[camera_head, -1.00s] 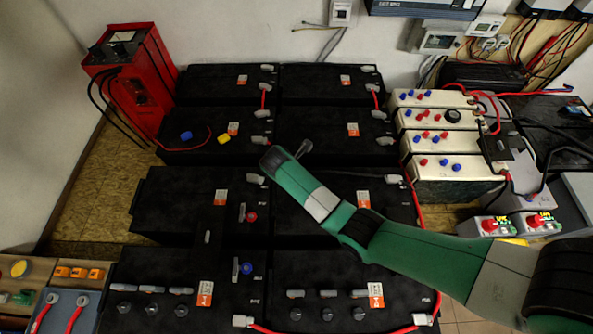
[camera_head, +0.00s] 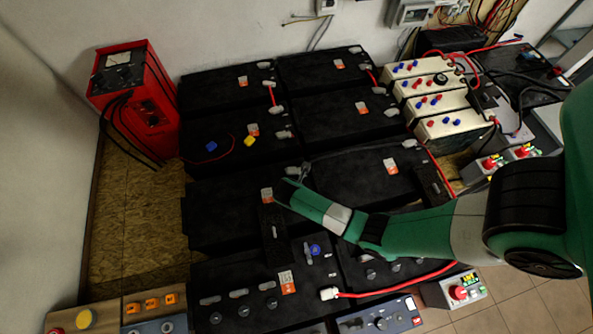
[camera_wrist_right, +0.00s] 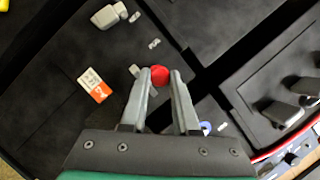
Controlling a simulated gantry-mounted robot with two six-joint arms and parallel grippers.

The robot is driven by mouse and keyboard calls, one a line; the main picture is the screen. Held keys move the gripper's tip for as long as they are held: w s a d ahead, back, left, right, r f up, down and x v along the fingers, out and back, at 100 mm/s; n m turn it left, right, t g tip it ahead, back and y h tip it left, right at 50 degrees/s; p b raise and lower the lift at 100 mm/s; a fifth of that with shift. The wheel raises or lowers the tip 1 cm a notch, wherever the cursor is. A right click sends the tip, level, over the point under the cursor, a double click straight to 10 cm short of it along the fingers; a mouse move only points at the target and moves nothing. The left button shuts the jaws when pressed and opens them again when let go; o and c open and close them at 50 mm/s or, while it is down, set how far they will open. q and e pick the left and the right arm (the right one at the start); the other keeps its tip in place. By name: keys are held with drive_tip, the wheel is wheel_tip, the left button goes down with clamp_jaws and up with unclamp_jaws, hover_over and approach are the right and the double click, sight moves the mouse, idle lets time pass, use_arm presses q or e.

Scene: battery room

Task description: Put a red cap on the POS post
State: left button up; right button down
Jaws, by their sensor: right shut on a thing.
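A round red cap (camera_wrist_right: 159,71) sits between the fingertips of my right gripper (camera_wrist_right: 162,75) in the wrist view, and the gripper is shut on it. The fingers are over a black battery (camera_wrist_right: 60,85). My left gripper is out of view.
Black batteries fill the middle. Blue (camera_head: 212,146) and yellow (camera_head: 249,141) pieces lie on a back one. A red charger (camera_head: 150,105) stands back left. White batteries (camera_head: 452,125) stand back right. A red cable (camera_head: 400,291) crosses the front. A larger grey terminal (camera_wrist_right: 110,16) lies farther off.

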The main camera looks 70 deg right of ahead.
drive_tip(key=shift+w+a+f, duration=0.1)
drive_tip(key=shift+f, duration=0.1)
wheel_tip(320, 180, down, 6)
drive_tip(key=b, duration=0.6)
drive_tip(key=shift+f+b, duration=0.15)
drive_tip(key=shift+b, duration=0.25)
drive_tip(key=shift+f+b, duration=0.5)
drive_tip(key=shift+f, duration=0.2)
drive_tip(key=shift+p, duration=0.6)
